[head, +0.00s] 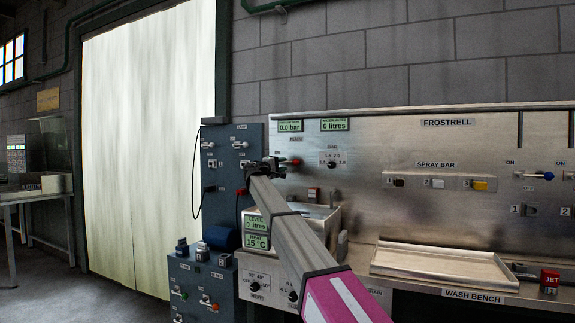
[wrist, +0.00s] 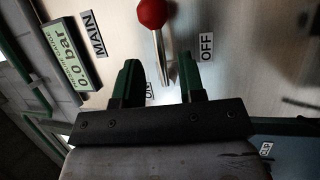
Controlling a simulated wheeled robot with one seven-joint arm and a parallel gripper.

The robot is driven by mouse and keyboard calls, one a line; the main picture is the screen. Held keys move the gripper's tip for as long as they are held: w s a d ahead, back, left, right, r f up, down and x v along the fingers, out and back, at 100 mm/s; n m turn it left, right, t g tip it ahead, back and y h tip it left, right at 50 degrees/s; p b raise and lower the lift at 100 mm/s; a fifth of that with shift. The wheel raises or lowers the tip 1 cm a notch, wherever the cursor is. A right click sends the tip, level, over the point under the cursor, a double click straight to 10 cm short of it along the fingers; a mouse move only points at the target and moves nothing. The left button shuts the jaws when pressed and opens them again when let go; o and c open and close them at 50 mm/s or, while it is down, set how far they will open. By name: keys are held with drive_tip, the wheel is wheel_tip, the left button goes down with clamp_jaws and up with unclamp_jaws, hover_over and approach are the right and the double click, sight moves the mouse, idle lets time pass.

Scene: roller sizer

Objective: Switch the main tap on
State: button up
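The main tap is a metal lever with a red ball knob (wrist: 152,13), on the steel panel beside the MAIN label (wrist: 93,34). An OFF label (wrist: 206,47) is to the right of the lever. Another label (wrist: 149,90), partly hidden, shows between my fingers. My gripper (wrist: 157,58) is open, its two green fingers apart. The lever's stem appears between the fingertips in the wrist view, with the knob beyond them; I cannot tell whether they touch. In the head view, my gripper (head: 270,168) is close to the panel, beside the red-tipped lever (head: 291,161).
The pressure display (head: 290,126) reads 0.0 bar. A rotary dial (head: 332,163) is to the right of the lever. A blue-grey switch panel (head: 232,145) stands left of my gripper. The wash bench with its tray (head: 440,278) is at the right.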

drive_tip(key=shift+x, duration=1.85)
clamp_jaws()
